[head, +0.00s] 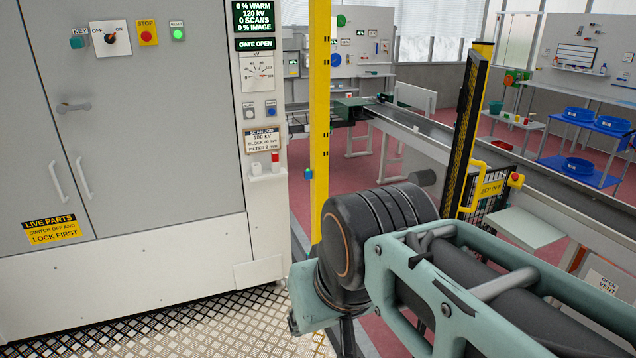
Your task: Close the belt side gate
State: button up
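The belt side gate appears to be the tall, narrow dark mesh panel (467,125) with yellow edging, right of centre. It is seen nearly edge-on, swung away from a yellow upright post (319,120) with a small blue part on it. A yellow bar handle (468,187) shows low on the gate side. The display on the grey cabinet reads "GATE OPEN" (256,44). My arm crosses the lower right foreground, in front of the gap between post and panel, and hides the gate's lower part. My gripper is not in view.
A grey cabinet (150,150) with switches and handles fills the left. A conveyor belt (420,125) runs behind the gate. Blue racks with bowls (590,150) are at right. Metal tread floor (170,325) lies in front.

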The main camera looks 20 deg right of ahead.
aim_at(481, 62)
jog(key=l+z, duration=0.15)
jog(key=l, duration=0.9)
jog(key=l+z, duration=0.15)
jog(key=l, duration=0.9)
jog(key=i+l+z, duration=0.15)
jog(key=l, duration=0.85)
jog(key=i+z, duration=0.15)
jog(key=i, duration=0.85)
